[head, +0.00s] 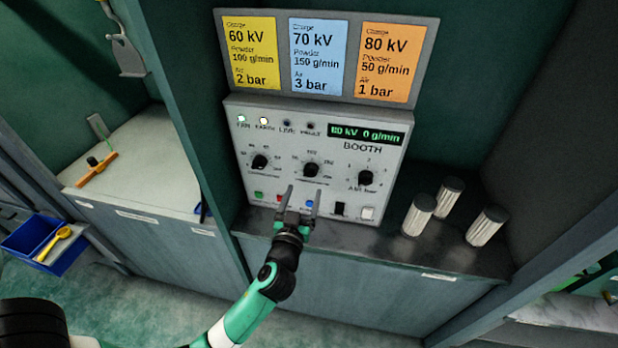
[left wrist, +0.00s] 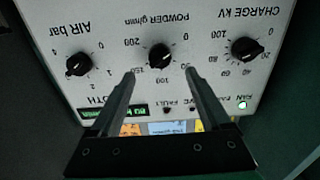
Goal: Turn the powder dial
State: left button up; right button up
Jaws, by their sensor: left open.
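The powder dial (head: 311,170) is a black knob in the middle of the grey booth control panel (head: 270,140). It also shows in the left wrist view (left wrist: 160,56), upside down, under the label POWDER g/min. The charge dial (head: 260,161) is on its left and the air dial (head: 366,178) on its right. The green display (head: 366,134) reads 80 kV 0 g/min. My left gripper (head: 303,190) is open and empty, its fingers pointing at the panel just below the powder dial. In the wrist view the dial lies between the fingertip lines, apart from both.
Yellow, blue and orange setting cards (head: 318,57) hang above the panel. Several pale ribbed cylinders (head: 450,196) stand on the dark shelf to the right. Coloured buttons (head: 309,204) and switches line the panel's lower edge. A blue bin (head: 35,240) is at far left.

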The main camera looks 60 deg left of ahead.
aim_at(309, 176)
pick_arm(q)
jog(key=x, duration=0.7)
jog(key=shift+w+a, duration=0.1)
jog(key=shift+a, duration=0.15)
grip_shut()
